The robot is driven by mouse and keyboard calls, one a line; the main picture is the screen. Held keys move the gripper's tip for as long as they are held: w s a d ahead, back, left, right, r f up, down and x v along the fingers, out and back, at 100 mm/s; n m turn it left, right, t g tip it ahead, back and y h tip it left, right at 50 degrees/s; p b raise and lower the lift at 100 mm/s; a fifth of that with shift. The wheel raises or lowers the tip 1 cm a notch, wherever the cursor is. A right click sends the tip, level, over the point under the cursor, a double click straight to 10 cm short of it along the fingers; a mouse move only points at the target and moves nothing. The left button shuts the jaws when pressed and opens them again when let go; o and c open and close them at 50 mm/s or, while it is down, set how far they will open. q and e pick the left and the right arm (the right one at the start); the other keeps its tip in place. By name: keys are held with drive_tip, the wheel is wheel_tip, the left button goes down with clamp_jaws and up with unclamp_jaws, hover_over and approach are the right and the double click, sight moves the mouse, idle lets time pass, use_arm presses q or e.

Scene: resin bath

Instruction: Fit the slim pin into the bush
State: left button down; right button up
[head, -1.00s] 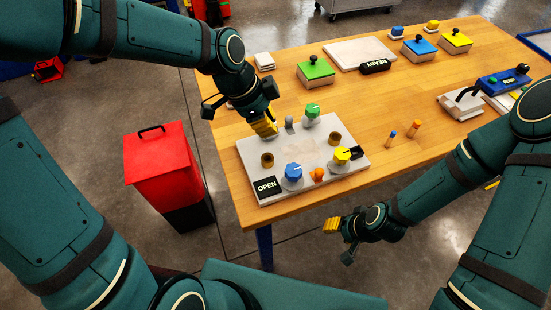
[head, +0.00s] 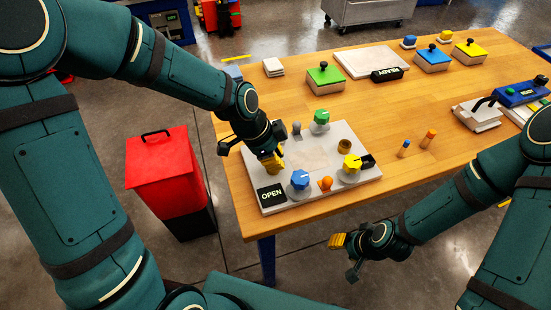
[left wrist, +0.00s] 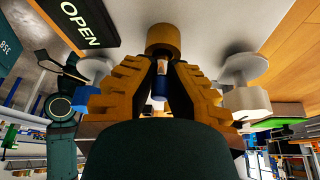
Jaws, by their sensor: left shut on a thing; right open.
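My left gripper (head: 272,162) is low over the left front of the grey board (head: 222,160). It is shut on a thin pin (left wrist: 158,84) with a blue end, seen between the fingers in the left wrist view. A brass bush (left wrist: 163,38) lies right at the fingertips, in line with the pin. I cannot tell whether the pin's far end is inside it. A second bush (head: 344,146) stands on the board's right. My right gripper (head: 338,241) is open and empty, off the table's front edge.
Blue (head: 300,181), yellow (head: 351,163) and green (head: 320,117) knobs and an orange button (head: 326,184) stand on the board. An OPEN sign (head: 271,195) is at its corner.

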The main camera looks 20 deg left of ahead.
use_arm(q)
drive_tip(key=shift+f, duration=0.2)
drive_tip(key=c, duration=1.1)
unclamp_jaws()
drive_tip(key=shift+c, duration=0.2)
drive_tip(key=shift+r, duration=0.1)
drive_tip(key=shift+r, duration=0.2)
drive_tip(key=p+v, duration=0.3)
drive_tip(key=v, duration=0.8)
drive_tip(key=shift+a+r, duration=0.2)
drive_tip(key=shift+r, duration=0.15)
